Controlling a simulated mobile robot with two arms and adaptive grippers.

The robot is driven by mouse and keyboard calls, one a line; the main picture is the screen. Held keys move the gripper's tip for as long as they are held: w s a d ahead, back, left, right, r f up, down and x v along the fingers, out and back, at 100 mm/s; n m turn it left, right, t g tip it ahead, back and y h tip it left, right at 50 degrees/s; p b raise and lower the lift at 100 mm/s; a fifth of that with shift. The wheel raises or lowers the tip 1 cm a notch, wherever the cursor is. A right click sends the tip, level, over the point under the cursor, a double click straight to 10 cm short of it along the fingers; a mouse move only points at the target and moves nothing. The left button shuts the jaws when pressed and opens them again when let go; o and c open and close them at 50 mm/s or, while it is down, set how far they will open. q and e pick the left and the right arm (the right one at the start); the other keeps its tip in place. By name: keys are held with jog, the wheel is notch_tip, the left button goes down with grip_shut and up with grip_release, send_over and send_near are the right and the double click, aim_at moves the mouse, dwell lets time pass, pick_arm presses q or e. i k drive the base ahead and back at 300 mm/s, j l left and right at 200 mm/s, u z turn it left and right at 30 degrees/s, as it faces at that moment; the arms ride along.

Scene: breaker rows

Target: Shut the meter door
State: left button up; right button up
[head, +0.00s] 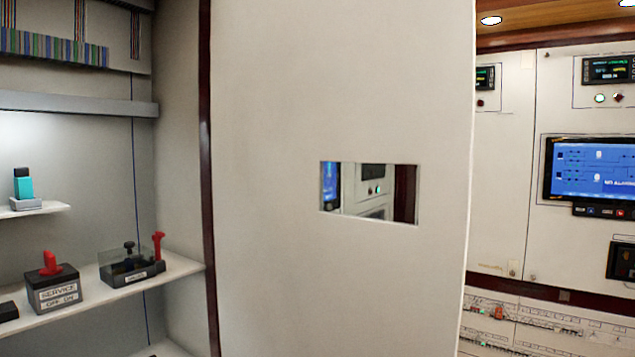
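A large off-white door panel (340,270) stands upright in the middle of the head view and fills most of its height. It stands open, with the inside of a cabinet (180,120) showing to its left. I see no handle on the face in view. The door's top and bottom edges are out of the picture. Neither of my grippers is in view.
Inside the cabinet, a lower shelf (180,275) holds a service switch box (55,293) with a red lever and a clear-covered switch (130,266). A teal device (24,187) stands on a small shelf. Wall panels with a blue screen (592,168) lie beyond the door on the right.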

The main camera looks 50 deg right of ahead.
aim_at(296, 86)
jog(key=l+u, duration=0.1)
jog(key=l, duration=0.4)
jog(key=l+u, duration=0.1)
jog(key=l, duration=0.35)
jog(key=l+u, duration=0.15)
jog(key=l, duration=0.35)
jog(key=k+l+u, duration=0.1)
jog(key=l, duration=0.35)
jog(key=l+u, duration=0.1)
jog(key=l, duration=0.4)
jog(key=k+l+u, duration=0.1)
jog(key=l, duration=0.35)
jog(key=k+l+u, duration=0.1)
jog(key=l, duration=0.35)
jog(key=k, duration=0.05)
